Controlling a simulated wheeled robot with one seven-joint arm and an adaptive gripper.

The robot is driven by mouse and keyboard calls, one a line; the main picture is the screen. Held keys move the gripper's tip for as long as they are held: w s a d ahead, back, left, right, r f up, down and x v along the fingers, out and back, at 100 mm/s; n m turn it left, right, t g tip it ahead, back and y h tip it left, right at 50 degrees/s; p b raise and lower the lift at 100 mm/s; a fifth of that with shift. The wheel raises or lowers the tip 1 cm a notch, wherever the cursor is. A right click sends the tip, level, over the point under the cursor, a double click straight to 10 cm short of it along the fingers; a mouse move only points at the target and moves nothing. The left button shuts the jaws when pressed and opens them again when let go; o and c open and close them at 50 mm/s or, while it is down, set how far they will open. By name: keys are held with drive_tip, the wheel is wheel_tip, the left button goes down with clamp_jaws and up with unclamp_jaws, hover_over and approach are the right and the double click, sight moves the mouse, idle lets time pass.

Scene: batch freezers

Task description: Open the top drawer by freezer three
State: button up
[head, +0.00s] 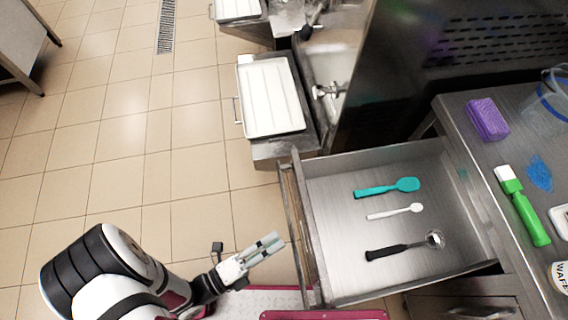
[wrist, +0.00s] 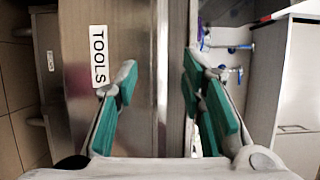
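The top drawer (head: 330,175) is pulled out from under the steel counter at the right in the head view. Its inside shows a teal scoop (head: 390,188), a white spoon (head: 395,211) and a black-handled scoop (head: 405,247). My gripper (head: 268,247) is just left of the drawer front, apart from it as far as I can see. In the wrist view a TOOLS label (wrist: 98,57) is on the steel front. There my gripper (wrist: 165,90) has its green-padded fingers spread, with nothing clearly held between them. The drawer handle is hard to make out.
The counter (head: 462,125) holds a purple sponge (head: 487,119), a green brush (head: 522,207) and a blue-rimmed clear container. A freezer with a white tray (head: 270,95) on it stands beyond the drawer. Tiled floor (head: 120,130) on the left is clear.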

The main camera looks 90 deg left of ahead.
drive_tip(key=v, duration=0.7)
drive_tip(key=shift+s+d, duration=0.1)
drive_tip(key=shift+s, duration=0.1)
